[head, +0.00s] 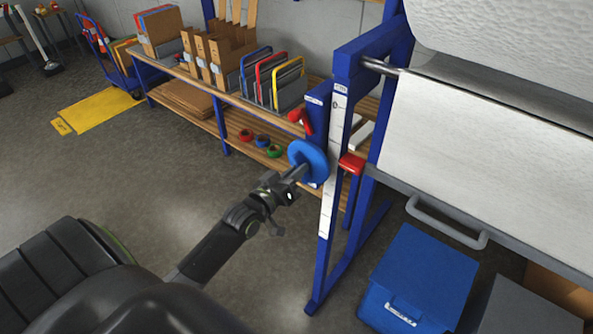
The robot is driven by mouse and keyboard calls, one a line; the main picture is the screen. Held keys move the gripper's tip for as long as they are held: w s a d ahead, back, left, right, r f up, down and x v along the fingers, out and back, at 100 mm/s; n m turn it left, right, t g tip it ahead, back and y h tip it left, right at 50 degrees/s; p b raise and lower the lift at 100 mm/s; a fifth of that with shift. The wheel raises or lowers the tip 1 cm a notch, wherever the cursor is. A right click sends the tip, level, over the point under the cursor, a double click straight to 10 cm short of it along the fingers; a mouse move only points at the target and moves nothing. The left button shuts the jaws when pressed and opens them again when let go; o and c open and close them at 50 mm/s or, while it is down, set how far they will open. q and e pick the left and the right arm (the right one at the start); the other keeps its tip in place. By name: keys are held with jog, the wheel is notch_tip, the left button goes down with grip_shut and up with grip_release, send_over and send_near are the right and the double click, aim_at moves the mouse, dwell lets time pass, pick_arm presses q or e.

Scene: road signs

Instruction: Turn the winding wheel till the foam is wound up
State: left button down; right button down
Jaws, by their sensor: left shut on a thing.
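A blue winding wheel (308,161) is mounted on the side of a blue upright frame. My left gripper (290,180) reaches up to the wheel from below left and is shut on it; the wheel hides the fingertips. A white foam sheet (470,150) hangs at the right, below a thick white foam roll (510,35) at the top. A metal bar (382,67) runs from the frame toward the foam. A scale strip (331,170) runs down the blue upright. My right gripper is not in view.
A wooden shelf bench (215,88) with cardboard boxes and coloured-edged panels stands behind. Tape rolls (262,140) lie on its lower shelf. A blue box (418,285) stands under the frame. A grey handle (447,225) juts out below the foam.

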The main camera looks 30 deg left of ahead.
pick_arm(q)
jog(key=shift+f+m, duration=0.1)
jog(key=shift+m, duration=0.2)
jog(key=m+b, duration=0.6)
jog(key=m, duration=0.5)
jog(key=m+b, duration=0.7)
jog(key=m, duration=0.5)
jog(key=shift+d+f, duration=0.15)
jog(key=shift+d, duration=0.05)
dwell(0.5)
jog(key=c, duration=1.5)
grip_release()
jog(key=shift+o, duration=0.2)
jog(key=shift+s, duration=0.1)
